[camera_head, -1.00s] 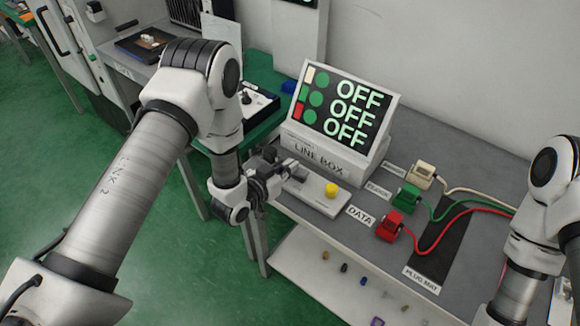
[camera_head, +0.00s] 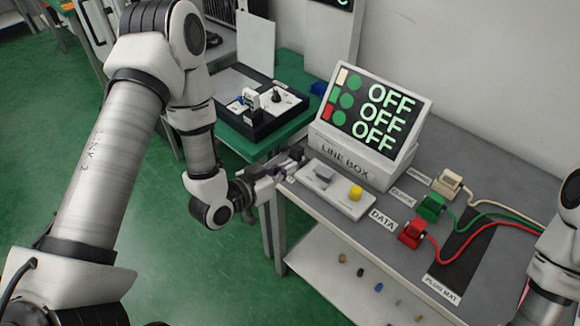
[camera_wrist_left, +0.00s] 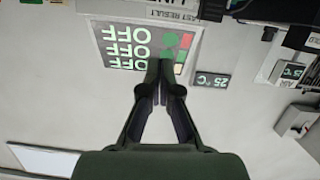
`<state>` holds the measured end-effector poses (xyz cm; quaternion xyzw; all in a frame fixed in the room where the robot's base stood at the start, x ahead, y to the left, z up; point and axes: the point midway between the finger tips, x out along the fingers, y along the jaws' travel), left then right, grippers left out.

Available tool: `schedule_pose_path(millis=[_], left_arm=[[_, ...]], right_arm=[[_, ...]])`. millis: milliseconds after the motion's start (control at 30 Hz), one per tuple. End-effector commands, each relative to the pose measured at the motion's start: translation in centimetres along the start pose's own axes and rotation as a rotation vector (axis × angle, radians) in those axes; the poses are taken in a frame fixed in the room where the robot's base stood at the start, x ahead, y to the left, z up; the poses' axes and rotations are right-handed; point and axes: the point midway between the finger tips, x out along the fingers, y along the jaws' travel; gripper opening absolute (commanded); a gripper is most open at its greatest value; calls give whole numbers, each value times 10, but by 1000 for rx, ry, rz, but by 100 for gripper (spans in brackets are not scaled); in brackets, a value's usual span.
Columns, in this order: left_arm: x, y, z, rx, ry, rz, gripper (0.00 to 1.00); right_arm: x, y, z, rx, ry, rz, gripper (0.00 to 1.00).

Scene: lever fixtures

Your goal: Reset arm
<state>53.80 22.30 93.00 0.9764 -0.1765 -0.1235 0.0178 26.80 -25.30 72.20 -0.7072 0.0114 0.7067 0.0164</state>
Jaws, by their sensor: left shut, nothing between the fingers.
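My left gripper (camera_head: 292,160) is shut and empty, just left of the line box and near the left end of the white lever fixture. It also shows in the left wrist view (camera_wrist_left: 160,70), with its fingertips together in front of the screen. The line box screen (camera_head: 375,110) reads OFF three times, beside white, green and red marks.
White, green (camera_head: 431,207) and red (camera_head: 412,233) plugs with cables sit on the grey table, by the dark plug mat (camera_head: 462,250). A black tray (camera_head: 262,107) stands on a green table behind my left arm. Small items lie on the lower shelf.

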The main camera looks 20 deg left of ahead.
Motion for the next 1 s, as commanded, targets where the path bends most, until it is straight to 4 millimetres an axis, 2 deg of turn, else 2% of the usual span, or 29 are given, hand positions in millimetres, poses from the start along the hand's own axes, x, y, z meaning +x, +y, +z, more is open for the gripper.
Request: schedule_pose_path(millis=[300, 367, 467, 567, 600, 667, 700, 767, 833, 900, 1000], left_arm=[[0, 0, 4, -3, -8, 0, 0], [-2, 5, 17, -5, -34, 10, 0], [-12, 24, 64, -8, -153, 31, 0], [-41, 36, 137, -30, -422, -6, 0], [-59, 39, 168, -47, -553, -30, 0], [-92, 43, 207, -78, -748, -78, 0], [-116, 44, 227, -106, -871, -118, 0], [-150, 44, 249, -150, -1036, -184, 0], [-183, 44, 261, -213, -1184, -261, 0], [-201, 46, 266, -259, -1269, -307, 0], [-208, 48, 269, -282, -1306, -319, 0]], right_arm=[[0, 0, 0, 0, 0, 0, 0], [0, 0, 0, 0, 0, 0, 0], [0, 0, 0, 0, 0, 0, 0], [0, 0, 0, 0, 0, 0, 0], [0, 0, 0, 0, 0, 0, 0], [0, 0, 0, 0, 0, 0, 0], [0, 0, 0, 0, 0, 0, 0], [0, 0, 0, 0, 0, 0, 0], [0, 0, 0, 0, 0, 0, 0], [0, 0, 0, 0, 0, 0, 0], [0, 0, 0, 0, 0, 0, 0]])
